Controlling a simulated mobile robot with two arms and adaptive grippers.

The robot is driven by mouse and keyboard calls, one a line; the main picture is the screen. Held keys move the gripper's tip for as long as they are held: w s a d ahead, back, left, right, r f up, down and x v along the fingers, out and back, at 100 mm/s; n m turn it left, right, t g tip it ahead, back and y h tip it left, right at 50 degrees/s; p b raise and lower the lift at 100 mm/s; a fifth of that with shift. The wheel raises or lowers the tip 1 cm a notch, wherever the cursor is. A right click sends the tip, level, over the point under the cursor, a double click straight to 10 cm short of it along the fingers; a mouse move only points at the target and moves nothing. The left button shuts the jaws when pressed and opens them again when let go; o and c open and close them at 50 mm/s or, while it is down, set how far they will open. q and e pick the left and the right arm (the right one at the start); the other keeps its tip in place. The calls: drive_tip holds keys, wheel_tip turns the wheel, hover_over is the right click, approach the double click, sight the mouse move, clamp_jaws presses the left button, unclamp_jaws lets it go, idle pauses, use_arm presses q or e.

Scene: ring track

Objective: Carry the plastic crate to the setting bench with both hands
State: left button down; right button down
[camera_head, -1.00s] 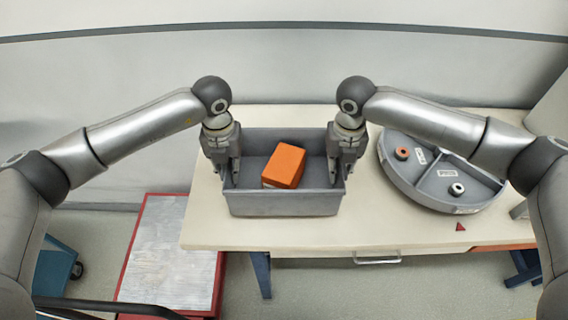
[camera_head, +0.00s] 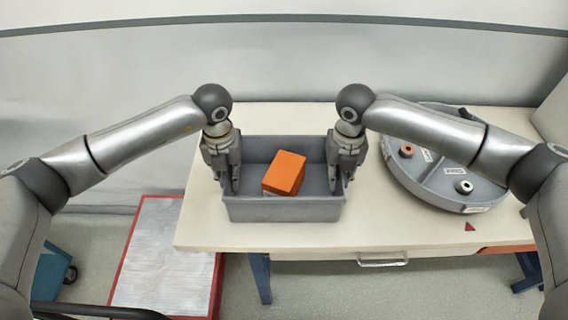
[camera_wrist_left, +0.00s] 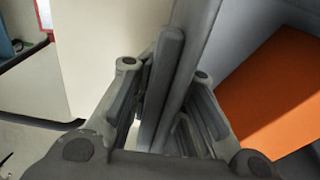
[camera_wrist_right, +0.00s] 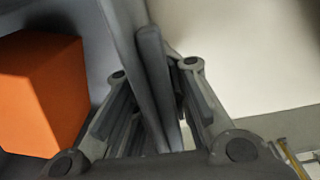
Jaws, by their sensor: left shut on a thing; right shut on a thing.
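The grey plastic crate (camera_head: 283,210) is in the middle of the head view, over the cream bench (camera_head: 400,239). I cannot tell whether it rests on the top or hangs just above it. An orange block (camera_head: 284,173) lies tilted inside it. My left gripper (camera_head: 231,188) is shut on the crate's left wall, and the wall shows between its fingers in the left wrist view (camera_wrist_left: 165,100). My right gripper (camera_head: 338,188) is shut on the right wall, which shows between its fingers in the right wrist view (camera_wrist_right: 157,90).
A round grey divided tray (camera_head: 440,185) with small rings stands on the bench at the right, partly behind my right arm. A small red triangle (camera_head: 470,226) marks the bench top. A red-framed platform (camera_head: 165,265) and a blue cart (camera_head: 50,270) stand at the left.

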use_arm(q)
drive_tip(key=c, duration=1.5)
unclamp_jaws()
drive_tip(key=shift+d, duration=0.5)
drive_tip(key=shift+c, duration=0.2)
use_arm(e)
drive_tip(key=c, duration=1.5)
unclamp_jaws()
drive_tip(key=shift+s+a+r, duration=0.1)
drive_tip(key=shift+a, duration=0.4)
drive_tip(key=shift+c, duration=0.2)
use_arm(q)
drive_tip(key=shift+o, duration=0.6)
use_arm(e)
drive_tip(key=shift+o, duration=0.6)
use_arm(q)
drive_tip(key=shift+a, duration=0.15)
use_arm(e)
drive_tip(key=shift+d, duration=0.15)
use_arm(q)
drive_tip(key=shift+a+r, duration=0.1)
use_arm(e)
drive_tip(key=shift+d, duration=0.1)
